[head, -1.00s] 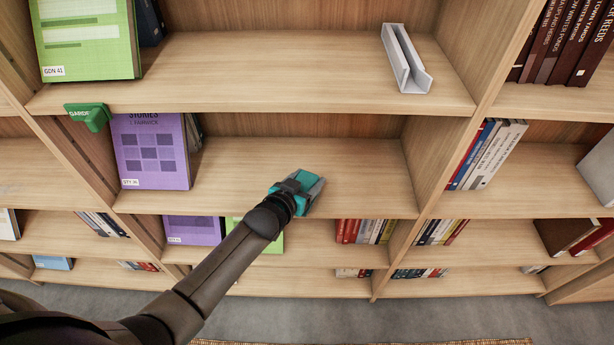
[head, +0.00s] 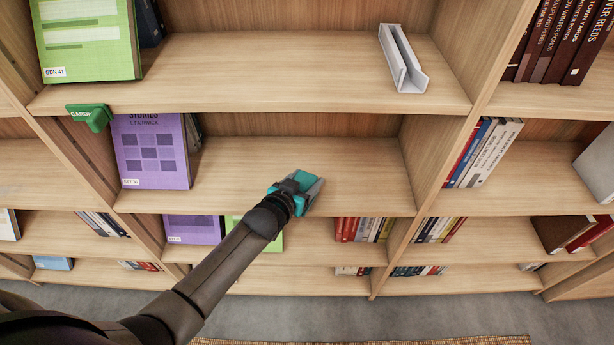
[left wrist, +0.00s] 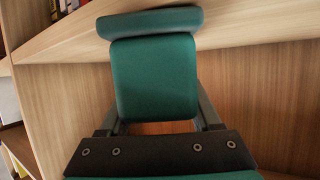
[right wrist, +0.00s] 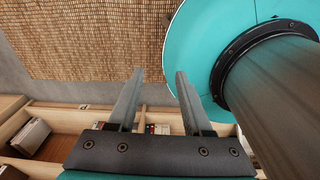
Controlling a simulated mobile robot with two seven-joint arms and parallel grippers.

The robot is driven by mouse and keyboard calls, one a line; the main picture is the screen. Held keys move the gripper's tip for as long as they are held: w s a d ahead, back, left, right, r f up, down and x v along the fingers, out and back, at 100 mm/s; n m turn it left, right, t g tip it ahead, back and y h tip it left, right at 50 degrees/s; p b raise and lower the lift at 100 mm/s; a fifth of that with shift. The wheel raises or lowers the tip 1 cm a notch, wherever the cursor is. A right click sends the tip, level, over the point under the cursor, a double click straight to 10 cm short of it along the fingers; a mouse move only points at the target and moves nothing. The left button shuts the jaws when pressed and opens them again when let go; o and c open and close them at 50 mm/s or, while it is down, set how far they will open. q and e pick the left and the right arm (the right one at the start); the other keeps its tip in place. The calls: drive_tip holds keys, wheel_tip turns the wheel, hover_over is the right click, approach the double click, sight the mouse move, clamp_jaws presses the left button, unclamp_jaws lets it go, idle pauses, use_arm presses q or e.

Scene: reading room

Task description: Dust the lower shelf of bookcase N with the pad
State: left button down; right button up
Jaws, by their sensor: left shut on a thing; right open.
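The teal pad (left wrist: 155,78) is held between the fingers of my left gripper (left wrist: 157,125); its wider end piece lies beyond the fingertips. In the head view my left gripper (head: 303,190) reaches over the shelf (head: 365,185) below the top one shown, near the middle of its bay. I cannot tell whether the pad touches the board, as the hand covers it. A purple book (head: 152,150) stands at this shelf's left end; the middle and right are bare. My right gripper (right wrist: 157,76) is open and empty, seen only in the right wrist view, above the floor.
The shelf above holds a green book (head: 88,40) at left and a grey channel-shaped holder (head: 402,60) at right. A green sign (head: 88,116) sticks out at the left upright. Lower shelves hold several books (head: 365,230). A woven mat (right wrist: 95,40) lies on the floor.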

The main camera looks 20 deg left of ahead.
use_arm(q)
wheel_tip(320, 180, up, 3)
drive_tip(key=shift+w+f+p, duration=0.15)
drive_tip(key=shift+f+p, duration=0.05)
drive_tip(key=shift+p, duration=0.2)
drive_tip(key=shift+w+r+p, duration=0.15)
drive_tip(key=shift+r+p, duration=0.1)
drive_tip(key=shift+p, duration=0.1)
drive_tip(key=shift+r+p, duration=0.75)
drive_tip(key=shift+r, duration=0.1)
wheel_tip(320, 180, up, 2)
drive_tip(key=shift+r+p, duration=0.1)
drive_tip(key=shift+p, duration=0.95)
drive_tip(key=shift+r+p, duration=0.4)
drive_tip(key=shift+r, duration=0.05)
